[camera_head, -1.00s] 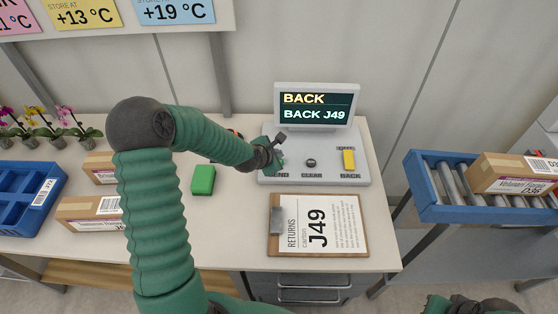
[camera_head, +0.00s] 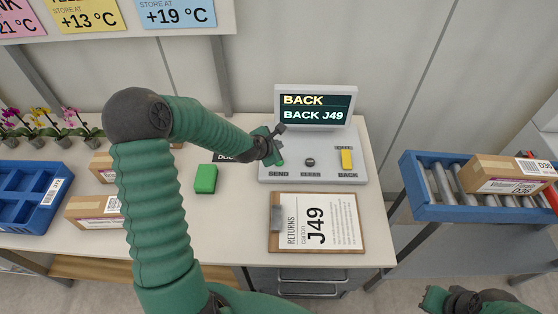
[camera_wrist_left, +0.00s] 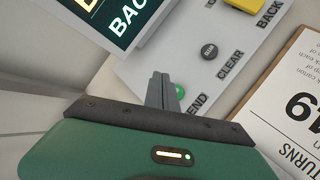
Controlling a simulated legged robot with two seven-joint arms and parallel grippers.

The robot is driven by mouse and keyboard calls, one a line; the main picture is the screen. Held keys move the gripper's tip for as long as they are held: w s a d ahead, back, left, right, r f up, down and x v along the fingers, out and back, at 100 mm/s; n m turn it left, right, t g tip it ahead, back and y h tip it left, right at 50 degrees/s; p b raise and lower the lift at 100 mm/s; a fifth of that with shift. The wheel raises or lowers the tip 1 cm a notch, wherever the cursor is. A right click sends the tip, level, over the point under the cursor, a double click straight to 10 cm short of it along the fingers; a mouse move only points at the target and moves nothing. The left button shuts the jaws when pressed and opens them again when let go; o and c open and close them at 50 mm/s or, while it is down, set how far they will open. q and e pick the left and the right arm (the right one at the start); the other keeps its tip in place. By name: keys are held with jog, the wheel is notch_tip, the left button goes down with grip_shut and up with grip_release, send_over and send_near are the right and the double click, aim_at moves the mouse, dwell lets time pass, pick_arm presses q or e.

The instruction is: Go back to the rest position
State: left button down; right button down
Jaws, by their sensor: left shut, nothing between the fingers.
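My left gripper (camera_head: 279,145) is shut and empty. It hovers over the left part of the grey console (camera_head: 318,174), by the SEND label. In the left wrist view its shut fingers (camera_wrist_left: 163,92) partly cover a green button (camera_wrist_left: 180,91). I cannot tell whether they touch it. The console's screen (camera_head: 315,108) reads BACK and BACK J49. A dark CLEAR button (camera_head: 310,161) and a yellow BACK switch (camera_head: 347,159) are to the right. My right gripper (camera_head: 462,301) shows only in part at the bottom right edge.
A clipboard (camera_head: 275,245) with a J49 returns sheet lies in front of the console. A green block (camera_head: 205,179), cartons (camera_head: 93,211) and a blue tray (camera_head: 62,180) are to the left. A roller conveyor (camera_head: 427,208) with a carton (camera_head: 500,175) stands at right.

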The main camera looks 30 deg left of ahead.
pick_arm(q)
jog(key=shift+s+d+m, duration=0.1)
jog(key=shift+d+m, duration=0.2)
jog(key=shift+d, duration=0.05)
jog(key=s+d+r+m+g, duration=0.1)
jog(key=s+d+m+g, duration=0.2)
jog(key=s+d+m, duration=0.5)
jog(key=s+d+r+m+g+h, duration=0.1)
jog(key=s+d+r+m+g, duration=0.1)
jog(key=s+d+m, duration=0.6)
jog(key=s+m+g, duration=0.1)
jog(key=s+m, duration=0.6)
jog(key=m, duration=0.4)
jog(key=shift+m+g, duration=0.3)
jog(key=shift+m, duration=0.1)
jog(key=shift+a, duration=0.15)
